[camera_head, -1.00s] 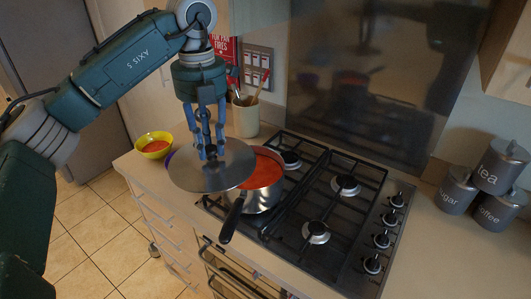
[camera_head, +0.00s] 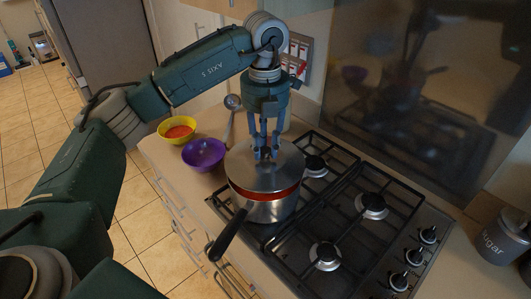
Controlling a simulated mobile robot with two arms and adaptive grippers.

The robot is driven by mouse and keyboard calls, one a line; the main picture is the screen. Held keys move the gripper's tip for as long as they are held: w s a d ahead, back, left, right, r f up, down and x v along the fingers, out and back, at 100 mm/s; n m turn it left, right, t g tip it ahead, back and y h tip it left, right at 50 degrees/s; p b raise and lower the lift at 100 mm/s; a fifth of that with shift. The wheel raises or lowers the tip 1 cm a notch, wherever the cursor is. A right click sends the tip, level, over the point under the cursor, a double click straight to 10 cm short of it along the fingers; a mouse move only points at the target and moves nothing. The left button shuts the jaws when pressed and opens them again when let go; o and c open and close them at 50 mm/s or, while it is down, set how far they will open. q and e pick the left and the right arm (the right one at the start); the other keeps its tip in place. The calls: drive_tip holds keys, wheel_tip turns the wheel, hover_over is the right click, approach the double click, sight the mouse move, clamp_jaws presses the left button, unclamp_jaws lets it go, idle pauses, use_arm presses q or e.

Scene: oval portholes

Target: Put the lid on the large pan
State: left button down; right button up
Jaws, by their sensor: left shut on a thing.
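The large pan (camera_head: 265,209) is steel with a black handle pointing to the front left. It stands on the left part of the hob, and a strip of red content shows at its rim. The flat round steel lid (camera_head: 280,177) is over the pan's mouth and covers nearly all of it. Whether it touches the rim all round I cannot tell. My left gripper (camera_head: 266,155) points down over the lid's middle, shut on the lid's knob, which the fingers mostly hide. My right gripper is not in view.
A purple bowl (camera_head: 203,154) and a yellow bowl (camera_head: 177,130) with red content stand on the counter left of the pan. A ladle (camera_head: 231,110) rises behind. The black gas hob (camera_head: 345,228) has free burners to the right. A grey sugar canister (camera_head: 501,238) stands at the right edge.

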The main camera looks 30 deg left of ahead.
sight(265, 150)
use_arm(q)
wheel_tip(265, 150, down, 3)
drive_tip(key=shift+s+r+p, duration=0.1)
drive_tip(key=shift+p, duration=0.4)
drive_tip(key=shift+a, duration=0.1)
drive_tip(key=shift+f, duration=0.3)
drive_tip(key=c, duration=1.4)
unclamp_jaws()
drive_tip(key=shift+c, duration=0.2)
drive_tip(key=shift+r, duration=0.35)
wheel_tip(265, 150, up, 4)
drive_tip(key=shift+r+b, duration=0.1)
drive_tip(key=shift+b, duration=1.05)
wheel_tip(265, 150, up, 6)
drive_tip(key=shift+r, duration=0.8)
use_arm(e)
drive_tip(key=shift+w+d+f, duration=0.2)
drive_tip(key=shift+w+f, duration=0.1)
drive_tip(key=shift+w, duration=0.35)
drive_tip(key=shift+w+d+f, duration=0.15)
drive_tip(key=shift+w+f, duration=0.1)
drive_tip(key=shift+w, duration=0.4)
